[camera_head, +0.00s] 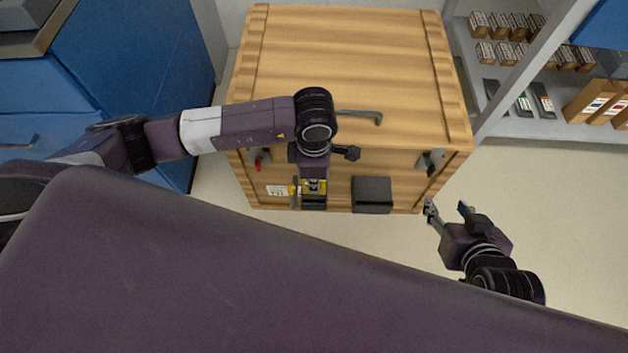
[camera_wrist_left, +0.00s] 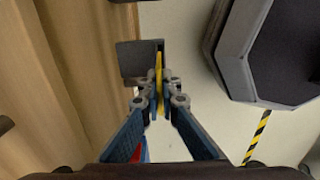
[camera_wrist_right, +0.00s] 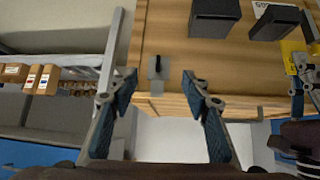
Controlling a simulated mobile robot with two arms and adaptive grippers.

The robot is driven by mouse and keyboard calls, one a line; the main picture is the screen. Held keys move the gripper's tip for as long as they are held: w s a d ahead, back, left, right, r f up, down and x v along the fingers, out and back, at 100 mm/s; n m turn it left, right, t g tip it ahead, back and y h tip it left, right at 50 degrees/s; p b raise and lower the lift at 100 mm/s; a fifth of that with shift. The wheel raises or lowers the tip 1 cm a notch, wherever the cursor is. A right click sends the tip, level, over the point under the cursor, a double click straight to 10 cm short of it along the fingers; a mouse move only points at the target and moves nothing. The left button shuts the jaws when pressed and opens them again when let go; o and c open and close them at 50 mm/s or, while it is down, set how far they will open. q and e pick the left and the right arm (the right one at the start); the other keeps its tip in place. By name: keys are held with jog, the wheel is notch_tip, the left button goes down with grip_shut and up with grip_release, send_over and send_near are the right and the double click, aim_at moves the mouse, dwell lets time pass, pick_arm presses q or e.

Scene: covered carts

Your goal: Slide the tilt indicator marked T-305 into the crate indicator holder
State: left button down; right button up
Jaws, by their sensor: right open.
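A yellow tilt indicator (camera_head: 318,187) is pinched between the fingertips of my left gripper (camera_wrist_left: 160,98), close to the front face of the wooden crate (camera_head: 345,65). It appears edge-on in the left wrist view (camera_wrist_left: 159,72) and at the right edge of the right wrist view (camera_wrist_right: 294,48). No T-305 marking is readable. A dark grey box-like holder (camera_wrist_left: 138,62) is close to the indicator; I cannot tell whether they touch. A second dark box (camera_head: 372,194) is on the crate front to the right. My right gripper (camera_head: 448,208) is open and empty, off the crate's right front corner.
A white label (camera_head: 277,191) and a red-marked latch (camera_head: 262,160) are on the crate front. A grey latch (camera_head: 430,160) is at its right. Blue cabinets (camera_head: 130,60) stand left; shelves with small boxes (camera_head: 590,102) stand right. Floor right of the crate is clear.

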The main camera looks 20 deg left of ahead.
pick_arm(q)
jog(key=shift+f+b, duration=0.3)
jog(key=shift+f, duration=0.1)
jog(key=shift+f+b, duration=0.7)
jog(key=shift+f, duration=0.4)
jog(key=shift+f+b, duration=0.3)
jog(key=shift+b, duration=0.15)
pick_arm(e)
jog(key=w+a+r+t+y, duration=0.1)
jog(key=w+a+r+t, duration=0.1)
jog(key=w+r+t, duration=0.2)
jog(key=w+a+r+t+y, duration=0.1)
jog(key=w+r+t, duration=0.3)
jog(key=r, duration=0.6)
jog(key=shift+a, duration=0.5)
jog(key=shift+a+r+n+t+y, duration=0.1)
jog(key=shift+r+n+t+y, duration=0.3)
jog(key=shift+r, duration=0.6)
pick_arm(q)
jog(key=shift+f+b, duration=0.15)
jog(key=shift+b, duration=0.15)
pick_arm(e)
jog(key=shift+r+t, duration=0.3)
jog(key=shift+r, duration=0.05)
pick_arm(q)
jog(key=shift+f, duration=0.15)
pick_arm(e)
jog(key=shift+a+r+t, duration=0.15)
jog(key=shift+r+t, duration=0.15)
jog(key=shift+r, duration=0.3)
